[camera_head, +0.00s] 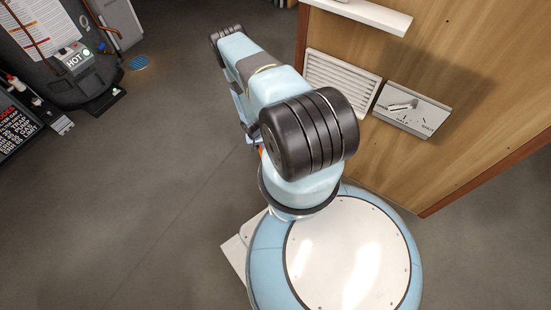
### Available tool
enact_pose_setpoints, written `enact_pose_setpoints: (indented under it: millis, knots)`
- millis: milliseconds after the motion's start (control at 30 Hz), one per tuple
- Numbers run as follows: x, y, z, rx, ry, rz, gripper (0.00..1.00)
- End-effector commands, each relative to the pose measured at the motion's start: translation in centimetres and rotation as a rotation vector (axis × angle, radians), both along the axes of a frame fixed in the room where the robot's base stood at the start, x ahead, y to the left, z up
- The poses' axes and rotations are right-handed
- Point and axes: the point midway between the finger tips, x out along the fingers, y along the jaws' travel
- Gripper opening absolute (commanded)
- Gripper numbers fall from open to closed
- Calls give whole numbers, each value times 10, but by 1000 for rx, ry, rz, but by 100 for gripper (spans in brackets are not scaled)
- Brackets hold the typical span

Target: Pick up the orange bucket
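No whole orange bucket shows in the head view. My light blue arm fills the middle of the view above my round base. My gripper cannot be made out, so its position relative to the bucket is not shown.
A wooden cabinet or wall panel (479,70) with a white vent (342,83) and a lever plate (412,109) stands close to my arm's right. Dark equipment with a "HOT" label (73,60) stands upper left. The grey floor (130,200) is clear at left.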

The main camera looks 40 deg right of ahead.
Motion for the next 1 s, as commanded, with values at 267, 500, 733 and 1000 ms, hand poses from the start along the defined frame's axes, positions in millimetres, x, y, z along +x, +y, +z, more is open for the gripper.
enact_pose_setpoints:
  millis: [267, 500, 733, 1000]
  knots:
    - [-7, -2, -19, 0, 1, 0, 33]
    - [-11, -5, -46, 0, 0, -1, 33]
    - [-12, -6, -54, 0, 0, 0, 33]
    - [-11, -6, -53, 0, 0, 0, 22]
